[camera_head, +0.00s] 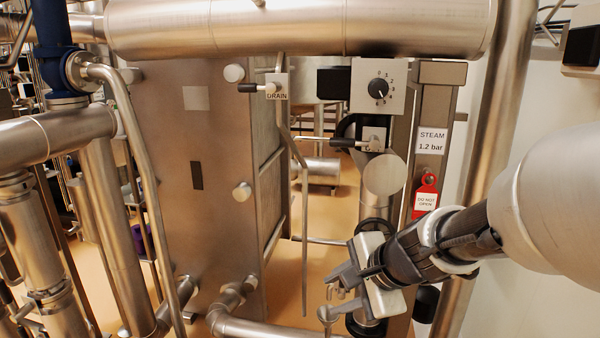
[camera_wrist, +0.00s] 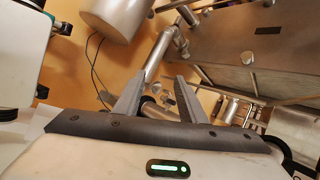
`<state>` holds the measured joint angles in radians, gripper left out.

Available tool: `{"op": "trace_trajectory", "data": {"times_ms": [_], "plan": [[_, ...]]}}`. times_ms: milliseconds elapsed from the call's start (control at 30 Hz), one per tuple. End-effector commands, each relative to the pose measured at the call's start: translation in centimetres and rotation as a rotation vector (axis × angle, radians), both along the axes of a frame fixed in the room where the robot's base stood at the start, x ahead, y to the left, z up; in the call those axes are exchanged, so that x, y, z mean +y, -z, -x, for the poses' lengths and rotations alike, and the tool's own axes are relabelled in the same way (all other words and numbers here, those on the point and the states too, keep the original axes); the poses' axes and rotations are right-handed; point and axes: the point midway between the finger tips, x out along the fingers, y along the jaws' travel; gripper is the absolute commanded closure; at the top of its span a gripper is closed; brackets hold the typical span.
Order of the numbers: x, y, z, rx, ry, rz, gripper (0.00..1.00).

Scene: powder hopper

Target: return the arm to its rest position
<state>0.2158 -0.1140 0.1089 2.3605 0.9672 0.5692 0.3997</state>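My gripper (camera_head: 334,292) is at the lower right of the head view, on my arm that reaches in from the right edge. It points left and down, in front of the floor and pipework right of the large steel cabinet (camera_head: 196,190). In the wrist view, the two grey fingers of my gripper (camera_wrist: 161,78) stand apart with a clear gap. I see nothing held between them; pipework shows behind the gap. Whether the gripper touches the pipes near it in the head view, I cannot tell.
A DRAIN lever (camera_head: 258,88), a black-handled valve (camera_head: 350,143), a dial box (camera_head: 378,88) and a red DO NOT OPEN tag (camera_head: 426,196) are above my gripper. A thick horizontal pipe (camera_head: 290,28) crosses the top. A thin vertical pipe (camera_head: 304,240) stands left of my gripper.

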Motion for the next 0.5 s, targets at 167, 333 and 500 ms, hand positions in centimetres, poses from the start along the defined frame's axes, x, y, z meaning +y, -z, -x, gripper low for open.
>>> {"op": "trace_trajectory", "data": {"times_ms": [167,333,500], "plan": [[0.4,-3.6,8.0,-0.154,-0.545,0.419,0.63],[-2.4,-5.1,12.7,-0.196,-0.797,0.693,0.63],[-5.4,-6.1,15.7,-0.203,-0.950,0.902,0.63]]}}
